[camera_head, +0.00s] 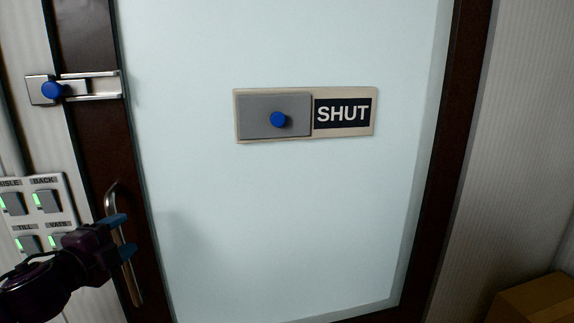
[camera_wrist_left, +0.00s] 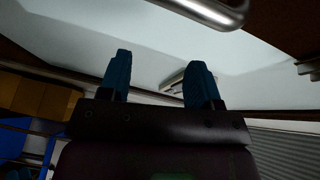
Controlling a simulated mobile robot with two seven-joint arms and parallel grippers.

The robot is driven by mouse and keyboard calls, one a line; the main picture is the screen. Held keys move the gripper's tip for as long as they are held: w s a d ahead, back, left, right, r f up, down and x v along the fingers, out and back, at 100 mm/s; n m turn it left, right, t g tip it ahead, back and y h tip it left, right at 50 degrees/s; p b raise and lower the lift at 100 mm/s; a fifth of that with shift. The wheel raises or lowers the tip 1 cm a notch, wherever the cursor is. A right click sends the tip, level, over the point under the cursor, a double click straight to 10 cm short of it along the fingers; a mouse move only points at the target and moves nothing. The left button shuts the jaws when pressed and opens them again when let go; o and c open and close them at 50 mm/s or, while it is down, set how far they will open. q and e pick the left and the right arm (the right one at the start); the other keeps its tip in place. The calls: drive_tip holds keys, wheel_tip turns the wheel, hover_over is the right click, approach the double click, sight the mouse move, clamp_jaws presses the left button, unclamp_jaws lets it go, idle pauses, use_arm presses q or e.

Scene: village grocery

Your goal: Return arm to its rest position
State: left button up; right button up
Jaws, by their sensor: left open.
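My left gripper (camera_head: 121,236) is at the lower left in the head view, in front of the dark door frame and close to the metal door handle (camera_head: 112,203). Its two blue fingers stand apart with nothing between them, as the left wrist view (camera_wrist_left: 160,85) also shows. The handle crosses the top of the wrist view (camera_wrist_left: 215,12), apart from the fingertips there. My right gripper is in neither view.
A glass door (camera_head: 290,220) carries a SHUT sign (camera_head: 342,114) with a grey slider and blue knob (camera_head: 278,120). A bolt with a blue knob (camera_head: 52,90) is at upper left. A switch panel (camera_head: 40,181) is left of the door. A cardboard box (camera_head: 535,302) sits at lower right.

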use_arm(q)
drive_tip(key=s+d+f+n+g+y, duration=0.1)
drive_tip(key=s+f+n, duration=0.4)
drive_tip(key=f, duration=0.6)
drive_tip(key=s+d+f+n+g, duration=0.1)
drive_tip(key=s+f+n, duration=0.4)
drive_tip(key=f, duration=0.7)
drive_tip(key=s+d+f+n+g+y, duration=0.2)
drive_tip(key=s+f+n, duration=0.5)
drive_tip(key=s+f, duration=0.6)
drive_tip(key=shift+s+d+f+n+g+y, duration=0.35)
drive_tip(key=shift+s+g+y, duration=0.2)
drive_tip(key=shift+s, duration=0.45)
